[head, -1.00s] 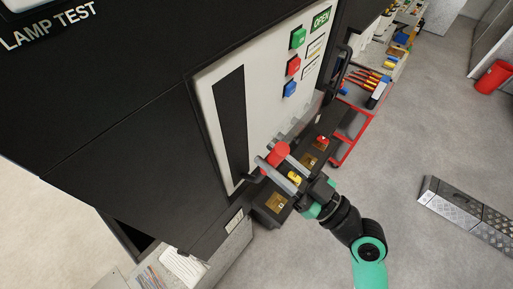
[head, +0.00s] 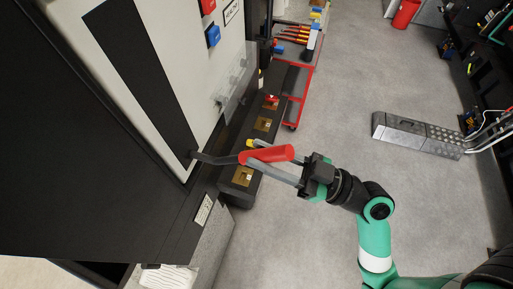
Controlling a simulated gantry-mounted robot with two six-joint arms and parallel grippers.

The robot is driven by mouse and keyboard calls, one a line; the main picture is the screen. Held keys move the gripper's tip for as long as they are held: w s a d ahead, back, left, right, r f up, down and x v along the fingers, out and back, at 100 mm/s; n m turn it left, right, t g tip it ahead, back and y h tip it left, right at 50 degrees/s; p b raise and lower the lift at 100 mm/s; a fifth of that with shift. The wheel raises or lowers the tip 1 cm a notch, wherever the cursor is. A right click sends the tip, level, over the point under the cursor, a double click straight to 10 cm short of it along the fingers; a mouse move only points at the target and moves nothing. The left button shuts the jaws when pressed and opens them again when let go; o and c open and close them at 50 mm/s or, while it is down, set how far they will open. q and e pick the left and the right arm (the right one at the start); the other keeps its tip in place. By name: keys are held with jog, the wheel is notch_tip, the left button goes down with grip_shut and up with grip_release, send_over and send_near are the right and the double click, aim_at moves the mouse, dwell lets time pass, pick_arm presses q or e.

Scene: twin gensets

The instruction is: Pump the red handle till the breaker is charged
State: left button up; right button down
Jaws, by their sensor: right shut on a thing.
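The red handle (head: 268,155) sits at the end of a dark lever (head: 214,158) that comes out of the lower end of a black slot (head: 140,75) in the breaker's pale front panel (head: 176,40). The lever sticks out from the panel. My right gripper (head: 258,160) is shut on the red handle, with one grey finger on either side of it. My left gripper is not in view. No charge indicator can be made out in this view.
A blue button (head: 213,36) and a red button (head: 207,6) are on the panel. Dark boxes with brass plates (head: 263,124) stand below it. A red cart (head: 293,112) with tools is behind. A metal ramp (head: 418,134) lies on the otherwise open floor at right.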

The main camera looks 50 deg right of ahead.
jog(key=shift+r, duration=0.15)
jog(key=w+r+p, duration=0.1)
jog(key=w+a+r+p, duration=0.1)
jog(key=r+p, duration=0.3)
jog(key=shift+w+a, duration=0.15)
jog(key=shift+w, duration=0.25)
jog(key=shift+w+a, duration=0.1)
jog(key=shift+w, duration=0.2)
jog(key=w+a+r+p, duration=0.3)
jog(key=w+r+p, duration=0.1)
jog(key=w, duration=0.3)
jog(key=shift+w+a+r, duration=0.15)
jog(key=shift+w+r, duration=0.15)
jog(key=shift+c, duration=2)
grip_release()
jog(key=shift+f, duration=0.1)
